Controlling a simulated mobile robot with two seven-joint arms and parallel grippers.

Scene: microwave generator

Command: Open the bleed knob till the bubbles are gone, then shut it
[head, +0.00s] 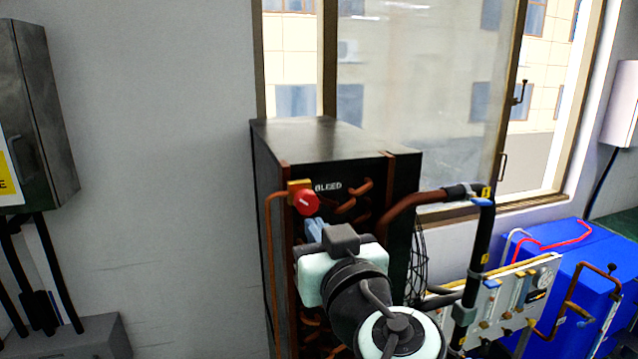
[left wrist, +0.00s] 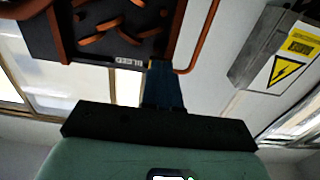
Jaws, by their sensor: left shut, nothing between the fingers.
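The bleed knob (head: 306,202) is red with a white mark on its face. It sits on a brass-coloured fitting at the upper left front of a black cabinet (head: 330,138), beside the white word BLEED (head: 328,187). My left gripper (head: 314,228) is shut and empty, its blue fingers just below the knob in the head view. I cannot tell whether they touch it. In the left wrist view the shut fingers (left wrist: 163,86) point at the cabinet near the BLEED label, and the knob is not visible there. No bubbles can be made out. My right gripper is not in view.
Copper pipes (head: 430,200) run along the cabinet front and to the right. A gauge panel (head: 505,305) and blue boxes (head: 590,250) stand at the right. A grey wall box (head: 45,110) hangs at the left.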

